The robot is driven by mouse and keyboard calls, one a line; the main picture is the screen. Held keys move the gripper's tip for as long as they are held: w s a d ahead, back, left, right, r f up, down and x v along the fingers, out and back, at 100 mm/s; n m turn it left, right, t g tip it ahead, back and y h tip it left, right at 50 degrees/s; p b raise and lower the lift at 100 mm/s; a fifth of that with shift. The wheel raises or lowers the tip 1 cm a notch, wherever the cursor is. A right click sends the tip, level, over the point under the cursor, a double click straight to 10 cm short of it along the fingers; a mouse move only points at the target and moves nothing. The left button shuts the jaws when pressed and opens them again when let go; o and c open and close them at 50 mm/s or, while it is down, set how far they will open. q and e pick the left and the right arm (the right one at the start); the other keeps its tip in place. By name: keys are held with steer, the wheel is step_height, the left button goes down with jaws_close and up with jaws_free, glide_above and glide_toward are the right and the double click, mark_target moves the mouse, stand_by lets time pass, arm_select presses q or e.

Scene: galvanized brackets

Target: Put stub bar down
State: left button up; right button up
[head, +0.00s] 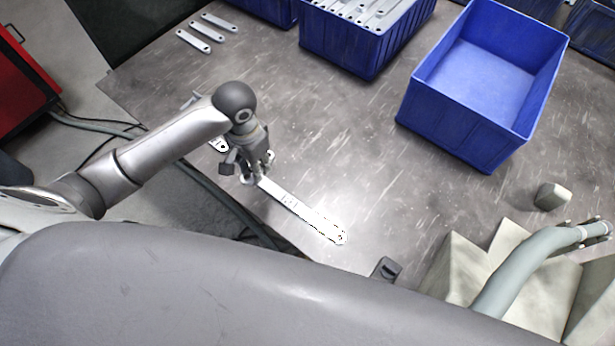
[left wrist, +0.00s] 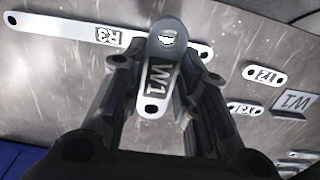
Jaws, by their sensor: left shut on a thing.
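The stub bar (left wrist: 155,72), a short pale metal bar marked W1 with a hole near each end, is between the fingers of my left gripper (left wrist: 160,85) in the left wrist view. My left gripper (head: 252,172) is shut on it, over the near left part of the workbench (head: 330,130). In the head view the gripper largely hides the stub bar. A long bar marked R3 (left wrist: 70,30) lies below the gripper; in the head view the long bar (head: 305,212) runs to the lower right. Whether the stub bar touches anything below is unclear.
A plate marked W1 (left wrist: 295,103) and short bars (left wrist: 265,76) lie nearby. Several small bars (head: 193,41) lie at the far left. An empty blue bin (head: 465,122) stands right, a filled blue bin (head: 345,50) behind. The middle bench is clear.

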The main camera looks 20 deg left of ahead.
arm_select(q)
steer(key=w+d+f, duration=0.4)
steer(key=d, duration=0.3)
glide_above(307, 184)
steer(key=f, duration=0.2)
steer(key=a+f, duration=0.1)
steer(key=f, duration=0.1)
steer(key=shift+s+p, duration=0.15)
steer(key=shift+p, duration=0.25)
steer(key=shift+w+d+f, duration=0.25)
steer(key=shift+d+f, duration=0.3)
steer(key=shift+f, duration=1.55)
steer(key=shift+f, duration=0.15)
steer(key=o, duration=1.1)
steer(key=shift+a, duration=0.1)
